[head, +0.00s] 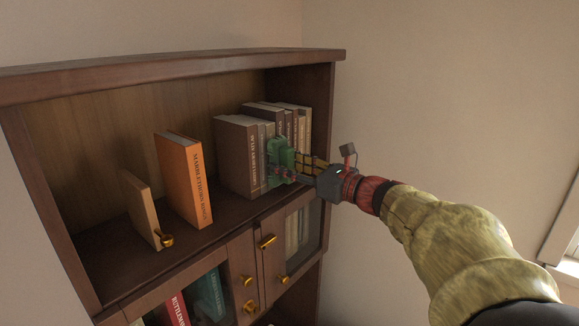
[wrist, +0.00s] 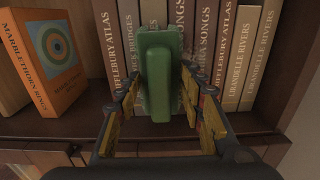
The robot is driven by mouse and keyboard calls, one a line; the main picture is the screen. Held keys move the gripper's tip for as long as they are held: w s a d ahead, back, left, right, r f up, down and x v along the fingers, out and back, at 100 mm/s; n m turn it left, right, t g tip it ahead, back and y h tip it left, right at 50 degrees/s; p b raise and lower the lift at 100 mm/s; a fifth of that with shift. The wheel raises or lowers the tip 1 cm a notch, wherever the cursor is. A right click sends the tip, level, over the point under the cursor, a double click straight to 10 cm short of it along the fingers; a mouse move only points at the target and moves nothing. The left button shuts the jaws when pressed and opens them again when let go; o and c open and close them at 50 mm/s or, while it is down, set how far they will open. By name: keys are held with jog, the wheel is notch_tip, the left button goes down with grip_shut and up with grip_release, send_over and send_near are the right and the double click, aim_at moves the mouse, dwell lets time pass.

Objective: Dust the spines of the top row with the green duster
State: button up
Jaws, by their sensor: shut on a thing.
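The green duster (head: 281,156) is in my gripper (head: 290,172), held up at the spines of the top row's right-hand books. In the wrist view the duster (wrist: 160,65) stands upright between the two fingers (wrist: 160,105), in front of the middle spines. Whether it touches them I cannot tell. The top row holds brown and beige books (head: 240,150) at the right, an orange book (head: 184,178) standing apart, and a thin tan book (head: 138,205) at the left. The duster hides parts of several spines.
The dark wooden bookcase (head: 170,68) has a right side wall close to the books. A small brass object (head: 167,240) sits at the shelf's front left. Below are cabinet doors with brass knobs (head: 247,280) and more books. Bare shelf lies between the orange and brown books.

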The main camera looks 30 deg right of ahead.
jog(key=shift+w+a, duration=0.2)
jog(key=shift+w, duration=0.2)
jog(key=shift+d, duration=0.1)
